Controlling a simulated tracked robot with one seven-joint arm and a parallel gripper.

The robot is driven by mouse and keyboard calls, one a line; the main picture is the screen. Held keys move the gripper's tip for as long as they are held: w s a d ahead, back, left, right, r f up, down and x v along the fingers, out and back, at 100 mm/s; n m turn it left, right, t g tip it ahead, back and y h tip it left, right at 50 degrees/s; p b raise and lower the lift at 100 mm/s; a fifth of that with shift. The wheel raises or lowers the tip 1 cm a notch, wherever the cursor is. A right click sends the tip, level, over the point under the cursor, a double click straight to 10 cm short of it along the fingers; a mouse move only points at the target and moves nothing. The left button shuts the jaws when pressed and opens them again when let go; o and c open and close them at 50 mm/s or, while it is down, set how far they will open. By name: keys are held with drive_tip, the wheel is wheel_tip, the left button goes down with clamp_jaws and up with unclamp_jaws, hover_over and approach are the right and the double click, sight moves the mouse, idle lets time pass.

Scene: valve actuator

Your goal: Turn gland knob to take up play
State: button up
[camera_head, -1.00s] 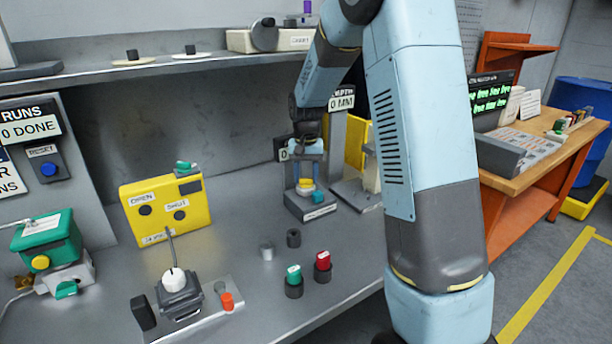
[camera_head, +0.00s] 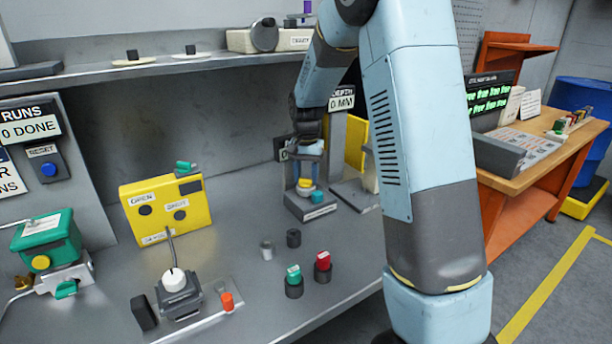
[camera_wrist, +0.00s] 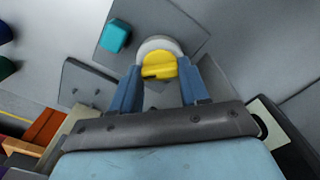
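A round yellow knob (camera_head: 305,184) sits on a pale round collar in the upright gauge fixture at the middle back of the bench. In the wrist view the yellow knob (camera_wrist: 158,66) has a small dark mark on its near edge, and the collar shows around its far side. My gripper (camera_head: 307,178) points down over it. In the wrist view, the two blue fingers (camera_wrist: 160,78) stand apart, one on each side of the knob. They look open, though contact with the knob's sides is hard to judge. A teal block (camera_wrist: 115,36) is on the fixture base beside the knob.
A depth sign (camera_head: 342,103) reading 0 MM stands behind my gripper. Red (camera_head: 323,262) and green (camera_head: 294,275) capped pieces stand in front of the fixture, with small cylinders nearby. A yellow OPEN/SHUT box (camera_head: 166,209) and a lever unit (camera_head: 179,292) are to the left.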

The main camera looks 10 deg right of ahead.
drive_tip(key=o, duration=0.5)
drive_tip(key=shift+c, duration=0.2)
wheel_tip(320, 180, up, 14)
idle(0.4)
drive_tip(key=s+d+r+n+t, duration=0.1)
drive_tip(key=s+r+n+t, duration=0.1)
drive_tip(key=s, duration=1.5)
drive_tip(key=s+d+r+n+t, duration=0.2)
drive_tip(key=s+n+t, duration=0.1)
drive_tip(key=s, duration=1.4)
drive_tip(key=shift+n+t, duration=0.3)
